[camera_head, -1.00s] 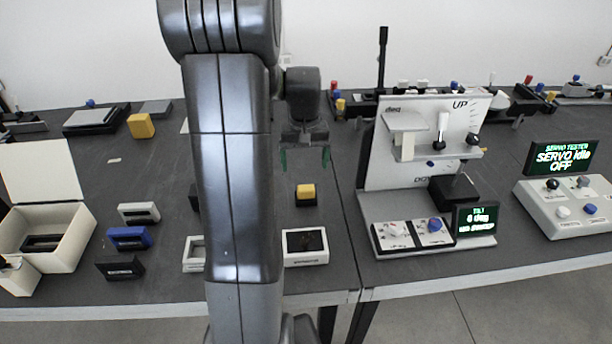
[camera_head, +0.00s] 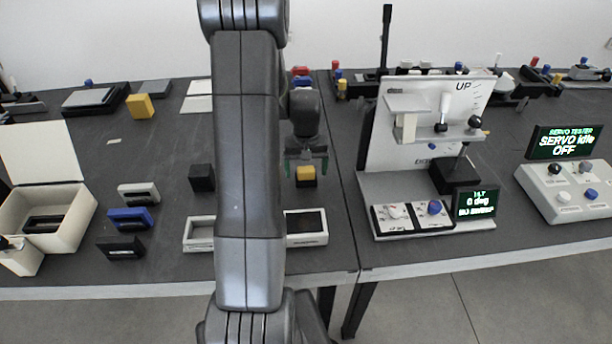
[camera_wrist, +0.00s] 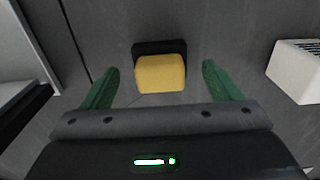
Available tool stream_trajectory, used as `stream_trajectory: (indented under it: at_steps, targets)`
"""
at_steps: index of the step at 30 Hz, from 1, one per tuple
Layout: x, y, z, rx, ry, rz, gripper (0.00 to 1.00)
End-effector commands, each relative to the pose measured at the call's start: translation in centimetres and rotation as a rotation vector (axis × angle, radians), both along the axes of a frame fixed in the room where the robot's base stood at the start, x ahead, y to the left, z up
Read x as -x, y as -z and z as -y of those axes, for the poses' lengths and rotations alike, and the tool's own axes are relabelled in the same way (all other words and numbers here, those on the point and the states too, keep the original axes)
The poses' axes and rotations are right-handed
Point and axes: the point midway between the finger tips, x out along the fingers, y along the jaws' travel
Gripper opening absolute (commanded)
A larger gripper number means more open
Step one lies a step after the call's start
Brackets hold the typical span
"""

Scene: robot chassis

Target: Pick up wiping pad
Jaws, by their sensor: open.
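The wiping pad appears to be the small block with a yellow top and a black base. It stands on the dark table near the seam; its yellow part (camera_head: 306,182) shows just below my gripper (camera_head: 306,172) in the head view. In the wrist view the yellow block (camera_wrist: 160,74) lies ahead, between the green fingertips of my gripper (camera_wrist: 160,70), with its black part behind. My gripper is open and empty, with clear space on both sides of the block. How far above it the fingers are, I cannot tell exactly.
A white-framed tray (camera_head: 323,227) is in front of the block. A small black block (camera_head: 202,178) stands left, partly near my arm. The white upright test rig (camera_head: 366,150) stands right, across the table seam. Another yellow block (camera_head: 140,107) is farther back.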

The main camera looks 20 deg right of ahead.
Motion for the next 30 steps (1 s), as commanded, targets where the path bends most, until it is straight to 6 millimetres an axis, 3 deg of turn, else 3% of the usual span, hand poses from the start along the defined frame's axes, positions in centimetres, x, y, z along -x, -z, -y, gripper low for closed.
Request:
stream_trajectory:
  at_steps: [6,14,22,30]
  targets:
    - [0.0,2.3,0.0,-0.001,0.000,-0.002,0.84]
    - [0.0,2.6,0.0,0.000,0.000,0.001,0.84]
    - [0.0,2.6,0.0,0.000,0.000,0.001,0.35]
    - [-0.1,2.4,0.0,0.000,0.000,0.001,0.35]
